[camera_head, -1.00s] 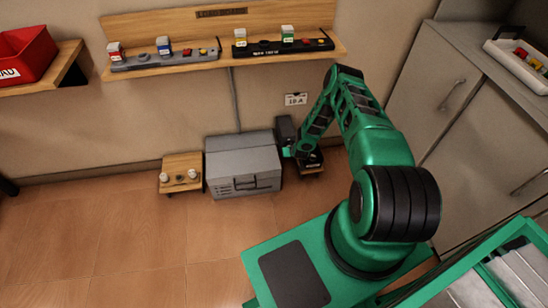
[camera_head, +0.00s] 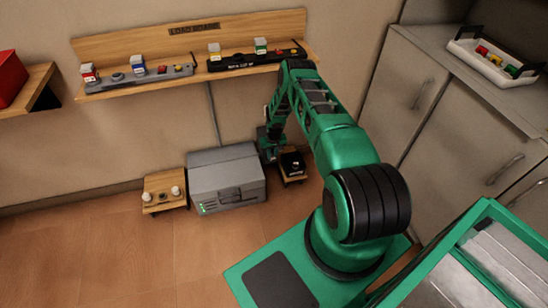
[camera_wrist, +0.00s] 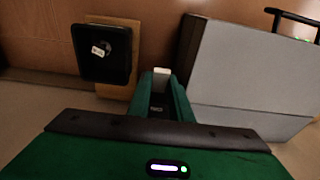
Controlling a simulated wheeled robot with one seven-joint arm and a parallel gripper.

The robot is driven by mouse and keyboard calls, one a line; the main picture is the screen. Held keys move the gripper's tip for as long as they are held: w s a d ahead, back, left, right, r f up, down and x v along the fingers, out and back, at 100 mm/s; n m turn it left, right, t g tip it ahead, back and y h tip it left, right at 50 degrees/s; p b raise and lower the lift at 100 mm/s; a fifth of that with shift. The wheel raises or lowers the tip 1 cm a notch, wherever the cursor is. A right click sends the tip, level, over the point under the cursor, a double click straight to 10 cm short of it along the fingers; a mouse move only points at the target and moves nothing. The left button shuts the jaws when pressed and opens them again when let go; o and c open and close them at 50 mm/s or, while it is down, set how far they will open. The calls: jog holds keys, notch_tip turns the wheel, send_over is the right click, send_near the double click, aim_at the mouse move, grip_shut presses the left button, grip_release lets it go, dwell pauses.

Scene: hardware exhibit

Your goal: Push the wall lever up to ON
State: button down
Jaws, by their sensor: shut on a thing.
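My gripper (camera_head: 268,148) is low at the wall, just beyond the right end of the grey box. In the wrist view my gripper (camera_wrist: 162,92) has its green fingers closed on a small pale-tipped piece (camera_wrist: 161,71), which I take to be the wall lever's end. In the head view the lever and its ON mark are hidden behind my arm and gripper, so its angle cannot be read.
The grey box (camera_head: 222,172) stands close beside my gripper; small green lights (camera_head: 207,207) show on its front. A black device (camera_head: 292,162) sits on a low wooden stand to the right. A wooden stand with knobs (camera_head: 165,190) is left. A shelf (camera_head: 190,75) hangs above.

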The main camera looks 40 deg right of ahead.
jog(key=shift+s+d, duration=0.1)
jog(key=shift+d, duration=0.1)
jog(key=c, duration=1.6)
grip_release()
jog(key=shift+a, duration=0.1)
jog(key=shift+r, duration=0.1)
jog(key=shift+r, duration=0.3)
jog(key=r, duration=0.6)
jog(key=s+r, duration=0.1)
jog(key=r, duration=0.2)
jog(key=shift+a+r, duration=0.2)
jog(key=shift+r, duration=0.2)
jog(key=shift+s, duration=0.1)
